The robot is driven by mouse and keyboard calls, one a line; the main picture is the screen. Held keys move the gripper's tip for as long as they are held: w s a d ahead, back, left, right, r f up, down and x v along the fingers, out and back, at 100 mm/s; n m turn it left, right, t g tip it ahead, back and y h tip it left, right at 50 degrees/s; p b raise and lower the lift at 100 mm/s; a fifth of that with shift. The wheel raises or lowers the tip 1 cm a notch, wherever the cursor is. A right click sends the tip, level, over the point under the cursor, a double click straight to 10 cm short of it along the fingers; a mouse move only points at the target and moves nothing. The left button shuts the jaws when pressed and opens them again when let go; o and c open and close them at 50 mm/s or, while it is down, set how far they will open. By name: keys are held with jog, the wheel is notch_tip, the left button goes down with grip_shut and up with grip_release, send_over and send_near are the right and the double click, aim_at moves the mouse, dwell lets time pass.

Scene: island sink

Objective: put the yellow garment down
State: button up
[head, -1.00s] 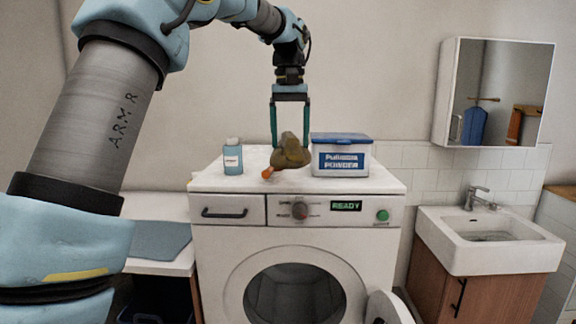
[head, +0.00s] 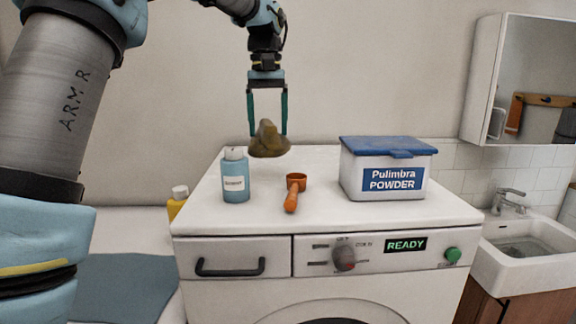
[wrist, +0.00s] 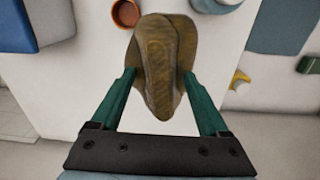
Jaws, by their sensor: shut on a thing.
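The yellow garment (head: 268,142) is a crumpled, brownish-yellow bundle at the back of the washing machine's white top (head: 325,215). My gripper (head: 268,132) comes down from above, shut on the garment, with a green finger on each side. In the wrist view the garment (wrist: 160,65) bulges between the two fingers (wrist: 158,85) and hangs out past them. In the head view its lower edge looks near the machine top; I cannot tell whether it touches.
An orange scoop (head: 293,190) lies on the machine top in front of the garment. A blue bottle (head: 235,178) stands left, and a blue-lidded powder box (head: 385,175) stands right. A yellow bottle (head: 177,202) is beyond the left edge. A sink (head: 530,240) is at the right.

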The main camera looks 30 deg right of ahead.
aim_at(269, 154)
notch_tip(269, 154, down, 8)
jog(key=shift+r+p, duration=0.2)
jog(key=shift+p, duration=0.7)
jog(key=o, duration=1.4)
